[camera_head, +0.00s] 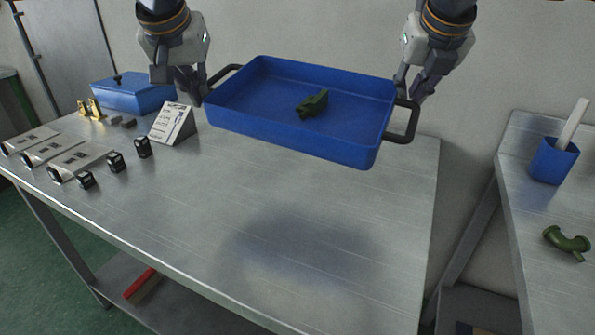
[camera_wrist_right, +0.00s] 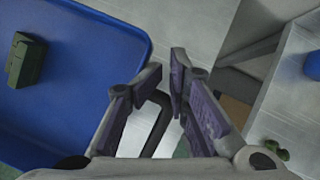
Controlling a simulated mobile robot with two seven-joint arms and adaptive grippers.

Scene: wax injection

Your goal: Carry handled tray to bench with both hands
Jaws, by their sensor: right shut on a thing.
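The handled tray (camera_head: 290,138) is blue with a black handle at each end. It hangs in the air above the steel bench (camera_head: 300,265), and a soft shadow lies below it. A dark green part (camera_head: 313,103) lies inside; it also shows in the right wrist view (camera_wrist_right: 26,60). My left gripper (camera_head: 203,92) is at the left handle (camera_head: 224,74), its fingers closed around it as far as I can see. My right gripper (camera_head: 412,92) is shut on the right handle (camera_head: 411,124); in the wrist view its fingers (camera_wrist_right: 178,100) straddle the black handle.
On the bench's left stand a blue lidded box (camera_head: 133,95), brass pieces (camera_head: 92,108), a sign (camera_head: 173,123), grey plates (camera_head: 75,158) and small black blocks. The front right of the bench is clear. A side table at right holds a blue cup (camera_head: 552,162) and a green part (camera_head: 567,243).

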